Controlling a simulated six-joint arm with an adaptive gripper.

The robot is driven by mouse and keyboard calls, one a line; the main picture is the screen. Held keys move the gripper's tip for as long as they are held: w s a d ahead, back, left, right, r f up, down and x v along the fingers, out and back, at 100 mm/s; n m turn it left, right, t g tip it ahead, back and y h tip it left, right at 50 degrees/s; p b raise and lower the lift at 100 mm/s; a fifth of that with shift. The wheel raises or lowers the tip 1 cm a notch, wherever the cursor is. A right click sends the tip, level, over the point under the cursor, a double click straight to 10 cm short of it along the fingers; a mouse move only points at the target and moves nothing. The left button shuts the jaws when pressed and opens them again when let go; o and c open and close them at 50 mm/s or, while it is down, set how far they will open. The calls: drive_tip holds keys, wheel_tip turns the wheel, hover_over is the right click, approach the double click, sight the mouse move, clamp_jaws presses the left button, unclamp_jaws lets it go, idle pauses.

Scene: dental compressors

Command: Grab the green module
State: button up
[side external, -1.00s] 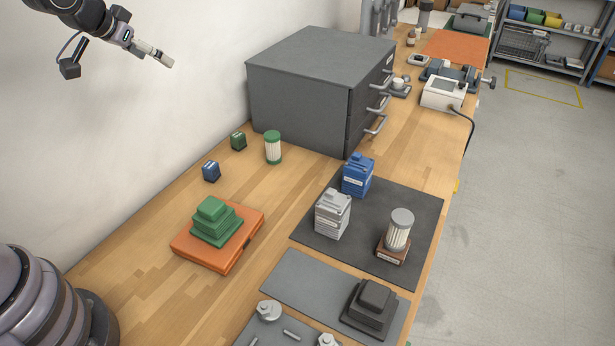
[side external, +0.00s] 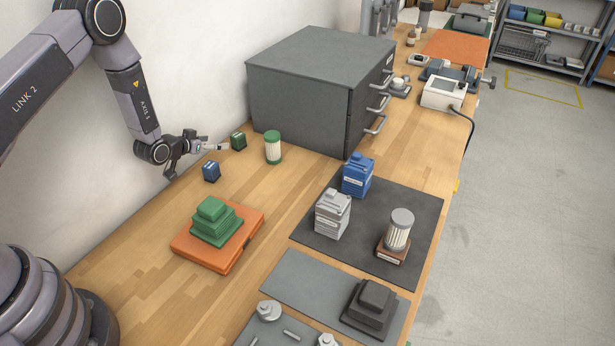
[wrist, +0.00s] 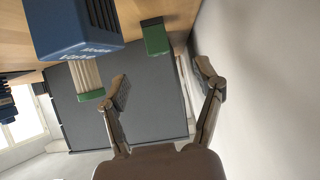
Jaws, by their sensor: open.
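A small dark green module (side external: 238,141) stands on the wooden bench close to the back wall, left of the grey cabinet. In the wrist view, the green module (wrist: 156,38) appears beyond and between my two fingertips, apart from both. My gripper (side external: 218,147) is low over the bench just left of the green module, pointing toward it. In the wrist view, my gripper (wrist: 163,82) has its fingers spread with nothing between them.
A small blue module (side external: 211,171) stands just in front of my gripper. A green-capped filter cylinder (side external: 273,148) stands right of the green module. The grey cabinet (side external: 315,75) rises behind. A green stepped block (side external: 214,222) sits on an orange base (side external: 190,250) nearer the front.

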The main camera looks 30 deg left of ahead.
sight(234, 138)
drive_tip(key=x, duration=0.4)
drive_tip(key=shift+w+f, duration=0.15)
drive_tip(key=shift+w, duration=0.15)
drive_tip(key=shift+d+r+x, duration=0.15)
drive_tip(key=shift+d+x, duration=0.05)
drive_tip(key=shift+x, duration=1.1)
drive_tip(key=shift+d+r+x, duration=0.1)
drive_tip(key=shift+d+x, duration=0.05)
drive_tip(key=shift+x, duration=1.15)
drive_tip(key=shift+w, duration=0.15)
clamp_jaws()
